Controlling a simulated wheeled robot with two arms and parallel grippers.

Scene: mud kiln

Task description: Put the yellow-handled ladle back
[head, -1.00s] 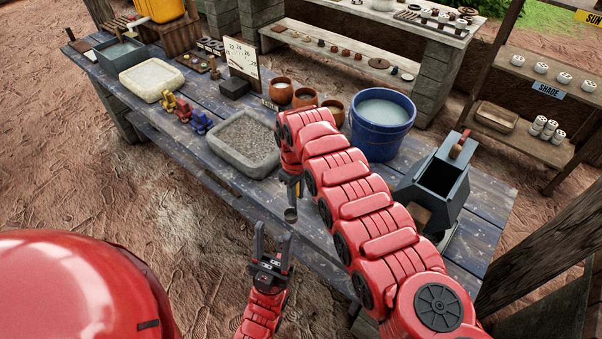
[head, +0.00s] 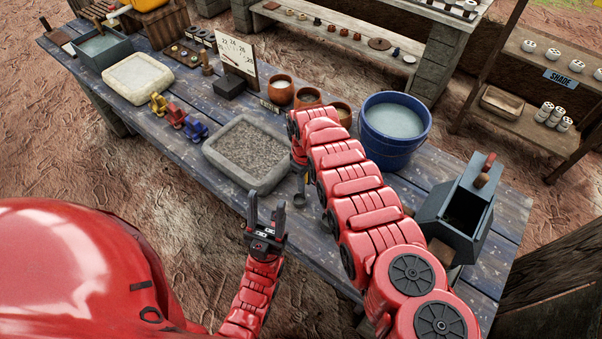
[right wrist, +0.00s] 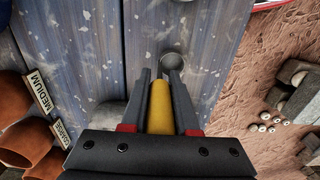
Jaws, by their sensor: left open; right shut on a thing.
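My right gripper is shut on the yellow handle (right wrist: 160,108) of the ladle in the right wrist view. The ladle's small grey cup (right wrist: 172,63) shows beyond the fingertips, over blue planks. In the head view the cup (head: 300,199) hangs near the table's front edge, right of the stone tray; my right arm hides most of the handle. My left gripper (head: 266,212) is open and empty, in front of the table edge. Three brown pots (head: 280,90) stand behind my right arm. Their labels, MEDIUM (right wrist: 38,92) and COARSE (right wrist: 62,134), show in the wrist view.
On the table (head: 225,205) are a stone tray of grey grit (head: 250,148), a blue bucket of water (head: 395,122), a dark metal hopper (head: 462,205), a white basin (head: 138,76) and yellow, red and blue small items (head: 177,116). Some bare planks show along the front edge.

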